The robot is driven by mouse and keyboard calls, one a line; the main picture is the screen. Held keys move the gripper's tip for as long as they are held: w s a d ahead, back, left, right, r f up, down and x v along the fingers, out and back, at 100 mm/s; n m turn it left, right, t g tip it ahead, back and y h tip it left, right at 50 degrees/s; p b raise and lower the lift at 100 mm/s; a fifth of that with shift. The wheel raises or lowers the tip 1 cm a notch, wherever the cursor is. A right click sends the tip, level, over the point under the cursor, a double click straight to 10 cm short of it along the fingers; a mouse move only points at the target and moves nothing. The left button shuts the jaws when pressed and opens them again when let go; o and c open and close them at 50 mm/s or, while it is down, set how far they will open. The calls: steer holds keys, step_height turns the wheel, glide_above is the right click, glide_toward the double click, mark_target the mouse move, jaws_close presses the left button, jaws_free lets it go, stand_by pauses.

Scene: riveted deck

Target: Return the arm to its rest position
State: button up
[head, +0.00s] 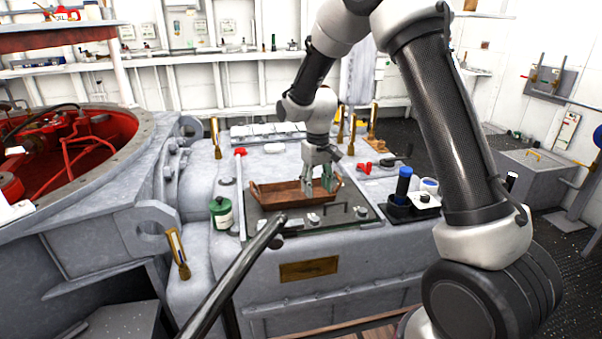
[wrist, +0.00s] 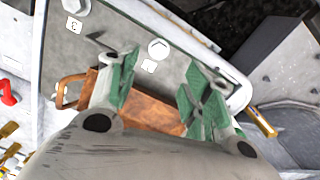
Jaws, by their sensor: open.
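My arm reaches over the grey deck housing from the right in the head view. My gripper (head: 319,184) points down over a brown wooden tray (head: 270,196). Its green-padded fingers are apart, and it looks empty. In the wrist view, my gripper (wrist: 158,95) shows its two fingers spread, with the brown tray (wrist: 150,112) beneath and between them. The fingertips appear close to the tray's right part in the head view; I cannot tell whether they touch it.
A green canister (head: 221,213) stands left of the tray. A black caddy (head: 413,208) holding bottles stands to the right. Brass handles (head: 374,115) rise at the back. A dark rail (head: 235,275) crosses the front. A red-lined round opening (head: 75,150) lies left.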

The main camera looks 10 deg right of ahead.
steer(key=s+d+r+m+t, duration=0.1)
steer(key=s+d+r, duration=0.3)
steer(key=s+r, duration=0.3)
steer(key=s+d+r+m+t, duration=0.1)
steer(key=s+d+r, duration=0.4)
steer(key=s, duration=0.9)
steer(key=s+d+r+t, duration=0.2)
steer(key=s+d+r, duration=0.3)
steer(key=s+r, duration=0.4)
steer(key=shift+s+d+r+m+t, duration=0.3)
steer(key=shift+s+m, duration=0.1)
steer(key=shift+s, duration=0.4)
